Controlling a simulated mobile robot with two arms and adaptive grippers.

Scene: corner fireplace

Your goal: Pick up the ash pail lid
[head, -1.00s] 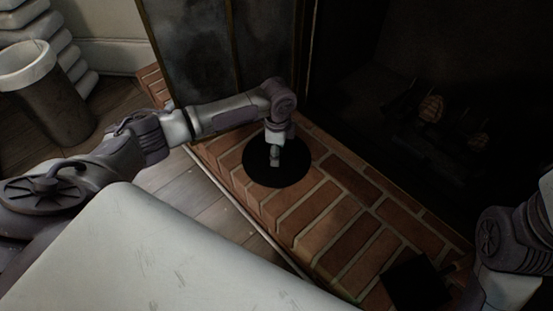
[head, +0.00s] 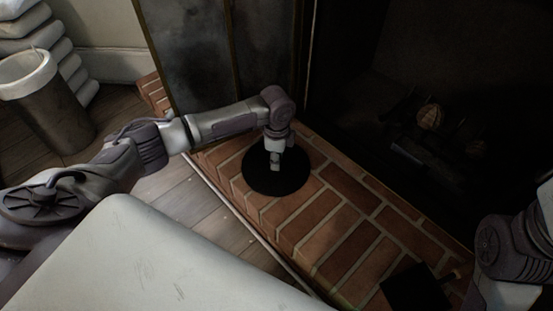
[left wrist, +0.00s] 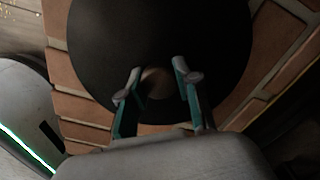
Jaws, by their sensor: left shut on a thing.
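The ash pail lid is a flat, black, round disc (head: 258,181) over the brick hearth in the head view. My left gripper (head: 275,168) points down onto its middle. In the left wrist view the lid (left wrist: 160,30) fills the upper middle, with a small brownish round knob (left wrist: 157,82) at its centre. The two fingers of my left gripper (left wrist: 157,88) stand on either side of the knob and are shut on it. I cannot tell whether the lid touches the bricks. My right arm shows at the right edge of the head view; its fingertips are not visible.
The brick hearth (head: 345,235) runs toward the lower right, with a black flat-bladed thing (head: 415,288) near its front. A dark screen panel (head: 205,60) and the dark firebox stand behind. A tall bin (head: 50,105) with a pale rim stands on the wooden floor at left.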

